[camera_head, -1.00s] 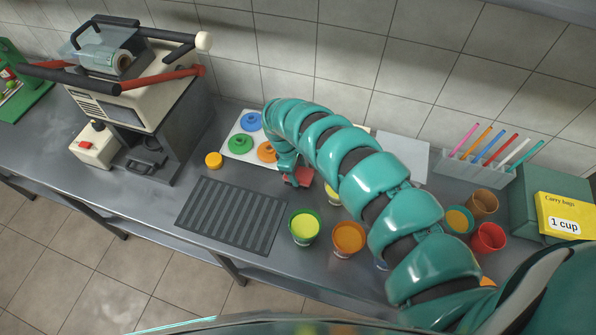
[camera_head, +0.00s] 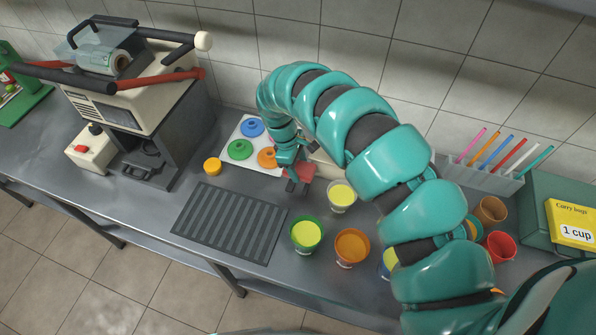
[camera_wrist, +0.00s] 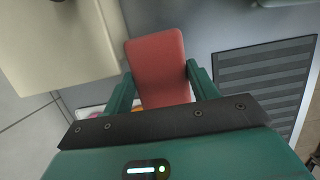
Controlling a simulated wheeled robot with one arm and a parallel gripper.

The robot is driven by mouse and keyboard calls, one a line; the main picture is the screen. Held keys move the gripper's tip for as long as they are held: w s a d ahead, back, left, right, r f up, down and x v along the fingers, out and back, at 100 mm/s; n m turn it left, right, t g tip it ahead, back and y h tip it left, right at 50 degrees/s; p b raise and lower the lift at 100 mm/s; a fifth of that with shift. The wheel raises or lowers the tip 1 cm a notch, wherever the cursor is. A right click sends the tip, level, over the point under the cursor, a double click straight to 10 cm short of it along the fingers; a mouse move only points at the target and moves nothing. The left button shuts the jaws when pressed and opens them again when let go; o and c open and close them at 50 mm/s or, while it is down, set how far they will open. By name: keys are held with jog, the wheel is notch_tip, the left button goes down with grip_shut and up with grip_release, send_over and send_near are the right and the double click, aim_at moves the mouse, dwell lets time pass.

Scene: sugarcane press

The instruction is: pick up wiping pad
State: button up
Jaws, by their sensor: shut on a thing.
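The wiping pad appears as a red block (camera_head: 305,171) at the middle of the counter in the head view, partly hidden by my gripper (camera_head: 293,182). In the wrist view the pad (camera_wrist: 157,55) stands between the two green fingers of my gripper (camera_wrist: 159,72), which are shut on it from either side. Its far end sticks out past the fingertips. I cannot tell for certain whether it is clear of the counter.
A cup of pale yellow liquid (camera_head: 342,196) stands right of the pad, with green (camera_head: 306,235) and orange (camera_head: 351,247) cups in front. A ridged dark mat (camera_head: 228,222) lies left. A white tray of coloured lids (camera_head: 239,150) is behind. A beige box (camera_wrist: 60,45) is close by.

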jog(key=s+a+b, duration=0.1)
jog(key=s+a, duration=1.1)
jog(key=a, duration=0.3)
jog(key=shift+a+b, duration=0.2)
jog(key=shift+b, duration=0.15)
jog(key=shift+r, duration=0.1)
jog(key=o, duration=0.4)
jog(key=shift+c, duration=1.2)
jog(key=shift+s, duration=0.15)
